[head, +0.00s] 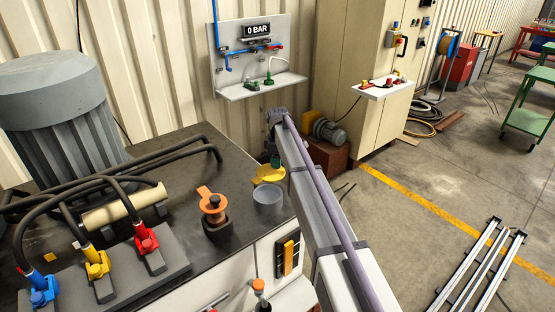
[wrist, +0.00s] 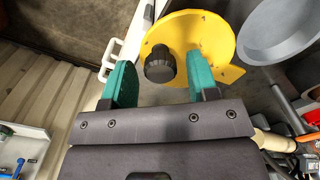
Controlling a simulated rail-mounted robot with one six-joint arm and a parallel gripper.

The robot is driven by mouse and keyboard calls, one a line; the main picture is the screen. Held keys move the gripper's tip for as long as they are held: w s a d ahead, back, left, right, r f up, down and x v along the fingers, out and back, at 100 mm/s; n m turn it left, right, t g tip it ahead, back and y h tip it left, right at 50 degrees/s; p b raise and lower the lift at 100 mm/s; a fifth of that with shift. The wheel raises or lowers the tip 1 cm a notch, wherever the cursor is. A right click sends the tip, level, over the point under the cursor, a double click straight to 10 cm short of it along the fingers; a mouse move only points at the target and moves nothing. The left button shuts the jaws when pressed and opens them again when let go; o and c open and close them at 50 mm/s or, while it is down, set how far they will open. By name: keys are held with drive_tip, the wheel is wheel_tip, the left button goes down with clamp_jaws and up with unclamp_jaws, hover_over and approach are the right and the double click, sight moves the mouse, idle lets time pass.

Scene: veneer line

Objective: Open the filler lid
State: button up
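A round yellow lid (wrist: 188,28) with a black knob (wrist: 160,65) shows in the wrist view; I take it as the filler lid. In the head view the yellow lid (head: 268,174) is at the far right edge of the dark tank top, partly hidden by my arm. My gripper (wrist: 159,60) is open, its teal fingers on either side of the knob with gaps visible; I cannot tell how far below the fingertips the knob is. In the head view my gripper (head: 275,160) is mostly hidden behind my arm.
A grey bowl (head: 268,198) is right beside the lid, also in the wrist view (wrist: 283,28). An orange-topped black fitting (head: 213,205), red, yellow and blue valves with hoses, and a large grey motor (head: 62,115) crowd the tank top. A wall panel reads 0 BAR (head: 257,30).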

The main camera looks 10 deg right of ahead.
drive_tip(key=shift+o, duration=0.2)
wheel_tip(320, 180, up, 11)
drive_tip(key=p, duration=1)
drive_tip(key=shift+p, duration=0.4)
drive_tip(key=shift+f, duration=0.1)
drive_tip(key=s+d+f+m+b, duration=0.1)
drive_tip(key=s+m, duration=0.3)
drive_tip(key=s, duration=0.9)
drive_tip(key=s+d+f+m+b, duration=0.2)
drive_tip(key=s+f+m+b, duration=0.2)
drive_tip(key=s, duration=1)
drive_tip(key=s+d+f+m+b, duration=0.2)
drive_tip(key=s+m, duration=0.4)
drive_tip(key=s, duration=0.8)
drive_tip(key=shift+s+f+b, duration=0.15)
drive_tip(key=shift+f+b, duration=0.55)
